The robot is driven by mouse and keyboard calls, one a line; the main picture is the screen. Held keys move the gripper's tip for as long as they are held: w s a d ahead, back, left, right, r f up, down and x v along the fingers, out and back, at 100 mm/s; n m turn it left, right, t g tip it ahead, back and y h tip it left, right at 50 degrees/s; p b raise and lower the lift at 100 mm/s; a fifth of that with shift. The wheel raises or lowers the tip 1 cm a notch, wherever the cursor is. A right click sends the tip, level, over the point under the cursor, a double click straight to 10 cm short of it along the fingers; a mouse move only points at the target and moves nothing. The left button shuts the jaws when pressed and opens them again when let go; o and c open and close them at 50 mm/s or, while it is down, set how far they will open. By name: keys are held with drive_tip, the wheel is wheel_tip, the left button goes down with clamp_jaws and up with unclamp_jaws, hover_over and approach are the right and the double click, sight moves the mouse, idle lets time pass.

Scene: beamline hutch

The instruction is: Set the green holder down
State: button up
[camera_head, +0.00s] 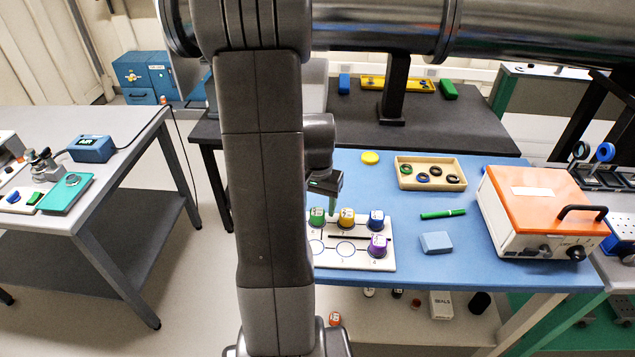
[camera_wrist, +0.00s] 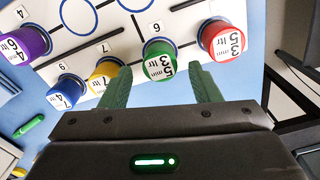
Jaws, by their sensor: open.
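The green holder (camera_wrist: 160,62), a round cup with a white "5 min 3 ltr" label on top, stands upright on the white board (camera_wrist: 195,25), within a blue ring. In the head view the holder (camera_head: 317,217) shows just beside my arm. My gripper (camera_wrist: 157,77) has its two green fingers spread, one to each side of the holder, with gaps between them and it. In the head view my gripper (camera_head: 333,203) is just above and behind the holder, partly hidden by my arm.
A red holder (camera_wrist: 222,38) is close to the green one. Yellow (camera_head: 347,217), blue (camera_head: 376,219) and purple (camera_head: 378,245) holders also stand on the board. To the right are a green pen (camera_head: 443,214), a light blue block (camera_head: 436,242) and an orange-lidded box (camera_head: 535,190).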

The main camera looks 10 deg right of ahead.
sight(318, 211)
wheel_tip(318, 211, up, 9)
drive_tip(key=shift+f, duration=0.15)
